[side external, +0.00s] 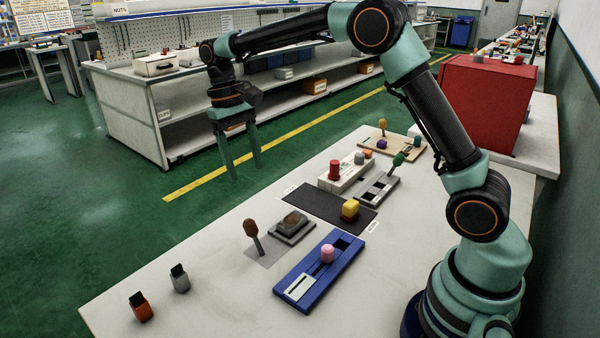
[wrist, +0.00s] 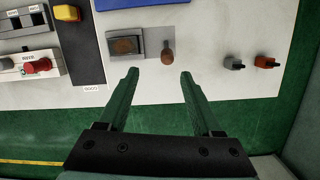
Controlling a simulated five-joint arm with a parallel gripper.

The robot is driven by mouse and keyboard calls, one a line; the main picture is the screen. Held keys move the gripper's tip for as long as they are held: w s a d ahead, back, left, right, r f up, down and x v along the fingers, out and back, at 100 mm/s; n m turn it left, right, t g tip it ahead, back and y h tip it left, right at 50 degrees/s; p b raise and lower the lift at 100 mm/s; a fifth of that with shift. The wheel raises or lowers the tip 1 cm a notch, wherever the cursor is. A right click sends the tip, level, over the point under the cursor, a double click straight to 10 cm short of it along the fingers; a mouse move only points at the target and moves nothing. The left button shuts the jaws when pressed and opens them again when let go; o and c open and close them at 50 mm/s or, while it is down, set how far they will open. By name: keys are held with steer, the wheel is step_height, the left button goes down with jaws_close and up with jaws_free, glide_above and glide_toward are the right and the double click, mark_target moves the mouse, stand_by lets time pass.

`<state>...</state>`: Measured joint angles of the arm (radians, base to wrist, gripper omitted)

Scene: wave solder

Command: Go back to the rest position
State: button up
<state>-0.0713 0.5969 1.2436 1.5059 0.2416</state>
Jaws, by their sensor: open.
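My gripper (side external: 245,170) hangs with its fingers pointing down, beyond the far edge of the white table (side external: 200,278). It is open with nothing between the fingers. It also shows in the wrist view (wrist: 160,74), its two green fingers apart over the green floor near the table edge. My arm stretches out from its base at the right of the side view. No marked rest position shows in either view.
A red box (side external: 487,95) stands behind. Shelving (side external: 130,120) is at the back.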

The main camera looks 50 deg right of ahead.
steer(key=s+d+r+n+t, duration=0.1)
steer(key=s+d+r+t, duration=0.1)
steer(key=s+r+t, duration=0.4)
steer(key=s+d+n+t, duration=0.1)
steer(key=s+t, duration=0.1)
steer(key=s, duration=0.9)
steer(key=shift+d+f, duration=0.15)
steer(key=shift+f, duration=0.25)
